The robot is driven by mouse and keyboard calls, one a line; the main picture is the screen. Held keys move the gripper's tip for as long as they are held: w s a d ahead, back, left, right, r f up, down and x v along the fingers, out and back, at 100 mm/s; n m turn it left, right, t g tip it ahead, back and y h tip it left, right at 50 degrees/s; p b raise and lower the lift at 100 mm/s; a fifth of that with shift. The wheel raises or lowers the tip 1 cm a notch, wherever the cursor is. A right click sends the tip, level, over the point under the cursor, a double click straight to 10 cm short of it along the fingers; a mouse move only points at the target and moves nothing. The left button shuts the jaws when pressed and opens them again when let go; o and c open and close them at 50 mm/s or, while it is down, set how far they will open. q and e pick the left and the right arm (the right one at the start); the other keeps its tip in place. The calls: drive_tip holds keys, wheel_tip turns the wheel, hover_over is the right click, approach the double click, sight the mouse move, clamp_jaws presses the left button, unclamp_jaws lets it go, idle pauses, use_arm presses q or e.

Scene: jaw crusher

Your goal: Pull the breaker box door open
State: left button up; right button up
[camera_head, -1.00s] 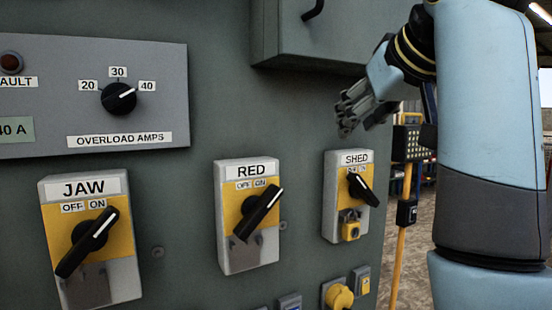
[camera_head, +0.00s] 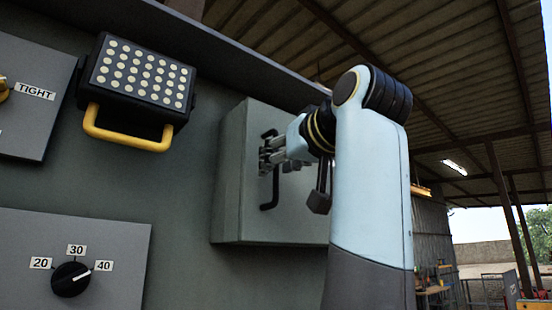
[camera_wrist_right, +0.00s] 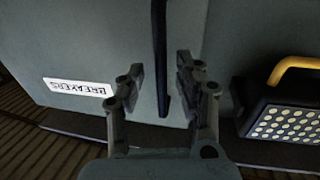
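The grey breaker box (camera_head: 228,185) is fixed high on the panel in the head view, and its door (camera_head: 285,222) looks shut. A black bar handle (camera_head: 268,200) stands upright on the door. My right gripper (camera_head: 268,157) is at the handle. In the right wrist view, the right gripper (camera_wrist_right: 158,78) is open, with the handle (camera_wrist_right: 161,50) between its two fingers and gaps visible on both sides. The door (camera_wrist_right: 90,60) carries a white BREAKERS label (camera_wrist_right: 77,87), upside down in that view. My right arm hides the door's right part in the head view. My left gripper is not in view.
A lamp (camera_head: 140,78) with a yellow bar (camera_head: 125,135) is left of the box; it also shows in the right wrist view (camera_wrist_right: 285,122). An overload dial (camera_head: 71,279) is lower left. Open shed space lies to the right.

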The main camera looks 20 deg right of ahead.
drive_tip(key=shift+w+a, duration=0.2)
drive_tip(key=shift+w, duration=0.35)
clamp_jaws()
